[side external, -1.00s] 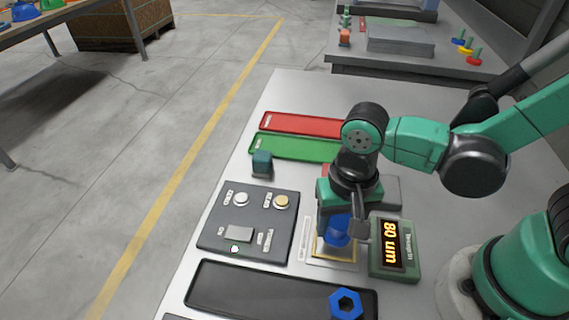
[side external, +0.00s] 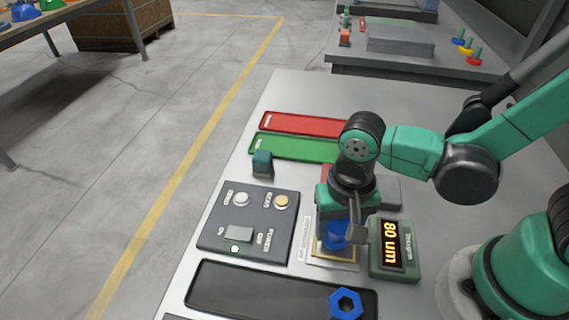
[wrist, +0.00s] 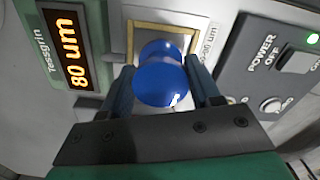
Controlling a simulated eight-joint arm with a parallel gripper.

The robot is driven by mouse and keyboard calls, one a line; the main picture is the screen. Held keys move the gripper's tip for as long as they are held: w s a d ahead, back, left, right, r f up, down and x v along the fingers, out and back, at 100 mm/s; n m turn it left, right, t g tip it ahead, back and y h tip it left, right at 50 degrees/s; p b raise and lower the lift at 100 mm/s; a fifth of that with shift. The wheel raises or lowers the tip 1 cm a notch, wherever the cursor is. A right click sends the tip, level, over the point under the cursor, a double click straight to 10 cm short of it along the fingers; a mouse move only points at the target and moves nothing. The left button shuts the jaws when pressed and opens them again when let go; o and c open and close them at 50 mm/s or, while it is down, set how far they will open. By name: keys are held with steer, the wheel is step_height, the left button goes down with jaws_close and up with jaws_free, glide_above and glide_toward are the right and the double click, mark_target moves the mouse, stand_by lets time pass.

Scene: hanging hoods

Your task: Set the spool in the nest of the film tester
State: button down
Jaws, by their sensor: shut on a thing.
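A blue spool (side external: 333,236) is between the fingers of my gripper (side external: 337,228), which is shut on it. In the wrist view the spool (wrist: 162,80) sits between both fingers (wrist: 160,88), its round end toward the camera. It is over the yellow-framed nest (side external: 347,264) of the film tester; the frame also shows in the wrist view (wrist: 133,42). I cannot tell whether the spool touches the nest floor. The tester's display (side external: 393,246) reads 80 um, beside the nest on the right.
A dark control panel (side external: 214,232) with two round buttons and a power switch is left of the nest. A black tray (side external: 240,290) with a blue hexagonal nut-like piece (side external: 346,303) is in front. Green (side external: 290,147) and red (side external: 300,125) trays and a teal block (side external: 262,163) lie behind.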

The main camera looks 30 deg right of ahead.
steer(key=shift+f, duration=0.35)
jaws_free()
stand_by(0.3)
steer(key=shift+r, duration=3.5)
steer(key=w+d+r+n+t, duration=0.2)
steer(key=d+t, duration=0.1)
steer(key=d, duration=0.2)
steer(key=w+d+r+n+t, duration=0.3)
steer(key=d+t, duration=0.1)
steer(key=d, duration=0.2)
steer(key=shift+w, duration=0.35)
